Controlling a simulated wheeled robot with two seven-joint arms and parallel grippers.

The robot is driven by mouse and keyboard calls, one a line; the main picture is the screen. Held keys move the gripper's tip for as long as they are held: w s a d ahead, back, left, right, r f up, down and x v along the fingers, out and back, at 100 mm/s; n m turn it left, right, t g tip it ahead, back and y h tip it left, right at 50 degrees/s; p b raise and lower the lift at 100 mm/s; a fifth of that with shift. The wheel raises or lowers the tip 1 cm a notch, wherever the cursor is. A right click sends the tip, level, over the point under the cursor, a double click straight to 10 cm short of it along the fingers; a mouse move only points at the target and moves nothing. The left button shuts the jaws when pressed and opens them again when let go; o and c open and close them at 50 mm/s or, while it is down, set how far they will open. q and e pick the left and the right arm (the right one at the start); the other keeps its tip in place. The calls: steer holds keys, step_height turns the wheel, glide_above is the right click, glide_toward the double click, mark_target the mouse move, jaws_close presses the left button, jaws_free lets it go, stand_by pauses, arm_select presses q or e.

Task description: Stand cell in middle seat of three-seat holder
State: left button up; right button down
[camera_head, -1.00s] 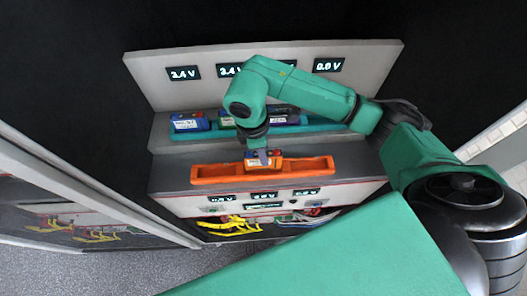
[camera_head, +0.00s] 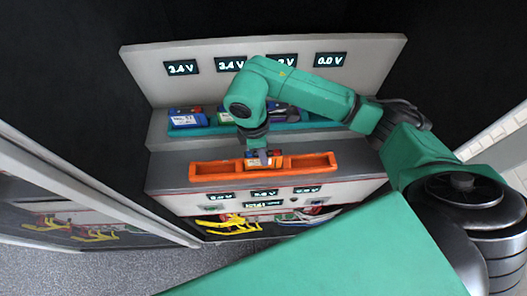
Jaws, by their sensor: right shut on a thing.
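The orange three-seat holder (camera_head: 210,172) lies on the grey ledge in the head view, with its left and right seats empty. My right gripper (camera_head: 259,149) points down over its middle seat and is shut on a small cell (camera_head: 262,161) with a pale label and a dark blue top. The cell is upright, as far as I can see, at the middle seat. The fingers and holder wall hide its lower part, so I cannot tell if it is fully seated. My left gripper is not in view.
Behind stands a teal holder (camera_head: 318,125) with a blue cell (camera_head: 187,117) at its left and more cells partly hidden by my right arm. The back panel carries voltage displays (camera_head: 330,59). Yellow leads (camera_head: 236,224) hang below the front panel (camera_head: 345,192).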

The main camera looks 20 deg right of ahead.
steer(key=shift+f, duration=0.4)
stand_by(0.3)
steer(key=c, duration=0.6)
jaws_free()
steer(key=r, duration=0.1)
steer(key=r+b, duration=0.1)
steer(key=shift+a+r+b, duration=0.2)
steer(key=shift+r+b, duration=0.1)
step_height(320, 180, up, 12)
steer(key=a+p, duration=0.1)
steer(key=shift+w+a, duration=0.3)
steer(key=shift+a, duration=0.05)
